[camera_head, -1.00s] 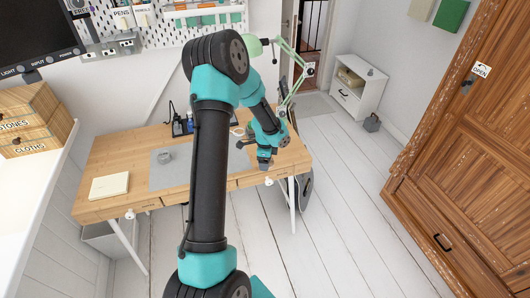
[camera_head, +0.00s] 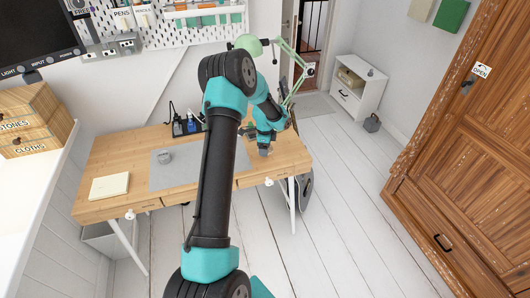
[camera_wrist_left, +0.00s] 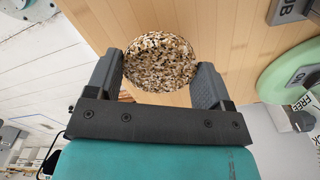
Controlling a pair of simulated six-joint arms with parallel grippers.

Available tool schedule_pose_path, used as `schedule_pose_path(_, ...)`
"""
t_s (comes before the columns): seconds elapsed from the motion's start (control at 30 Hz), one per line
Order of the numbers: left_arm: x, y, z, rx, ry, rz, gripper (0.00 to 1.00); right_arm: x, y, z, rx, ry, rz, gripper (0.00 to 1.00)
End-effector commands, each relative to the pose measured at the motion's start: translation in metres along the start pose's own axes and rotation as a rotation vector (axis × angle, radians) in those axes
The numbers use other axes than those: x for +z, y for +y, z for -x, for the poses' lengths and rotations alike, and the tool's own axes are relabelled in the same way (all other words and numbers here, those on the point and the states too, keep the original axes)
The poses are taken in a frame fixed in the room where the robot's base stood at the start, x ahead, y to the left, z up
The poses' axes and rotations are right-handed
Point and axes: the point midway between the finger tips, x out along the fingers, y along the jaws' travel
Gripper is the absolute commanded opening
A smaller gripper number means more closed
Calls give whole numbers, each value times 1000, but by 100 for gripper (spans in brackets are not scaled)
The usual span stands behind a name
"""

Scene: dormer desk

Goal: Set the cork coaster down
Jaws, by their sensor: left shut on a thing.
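The cork coaster (camera_wrist_left: 160,62) is a round, speckled brown-and-cream disc in the left wrist view. My left gripper (camera_wrist_left: 159,68) is shut on it, with one finger at each side. The wooden desk (camera_wrist_left: 222,30) shows behind the coaster; I cannot tell how big the gap is. In the head view my left gripper (camera_head: 264,151) is over the right part of the desk (camera_head: 285,160), near its front edge. The coaster is too small or hidden to make out there. My right gripper is not in view.
A grey mat (camera_head: 205,172) covers the desk's middle, with a small grey object (camera_head: 164,158) on it. A cream notebook (camera_head: 109,186) lies at the left. A dark organizer (camera_head: 184,126) stands at the back. A green lamp (camera_head: 289,80) rises behind my arm.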

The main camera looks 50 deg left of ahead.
Motion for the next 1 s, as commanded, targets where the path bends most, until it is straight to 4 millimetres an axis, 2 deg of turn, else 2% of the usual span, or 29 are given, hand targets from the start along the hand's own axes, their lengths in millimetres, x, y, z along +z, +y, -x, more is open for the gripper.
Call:
schedule_pose_path(0.27, 0, 1, -32, 3, -1, 0, 52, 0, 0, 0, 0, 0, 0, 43)
schedule_pose_path(0.7, 0, 1, -36, 1, -1, 0, 52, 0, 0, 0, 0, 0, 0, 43)
schedule_pose_path(0.73, 0, 1, -36, 1, -1, 0, 77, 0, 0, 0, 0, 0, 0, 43)
schedule_pose_path(0.97, 0, 1, -36, 1, 0, 0, 99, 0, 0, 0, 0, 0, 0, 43)
schedule_pose_path(1.0, 0, 1, -36, 1, 0, 0, 100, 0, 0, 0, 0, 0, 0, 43)
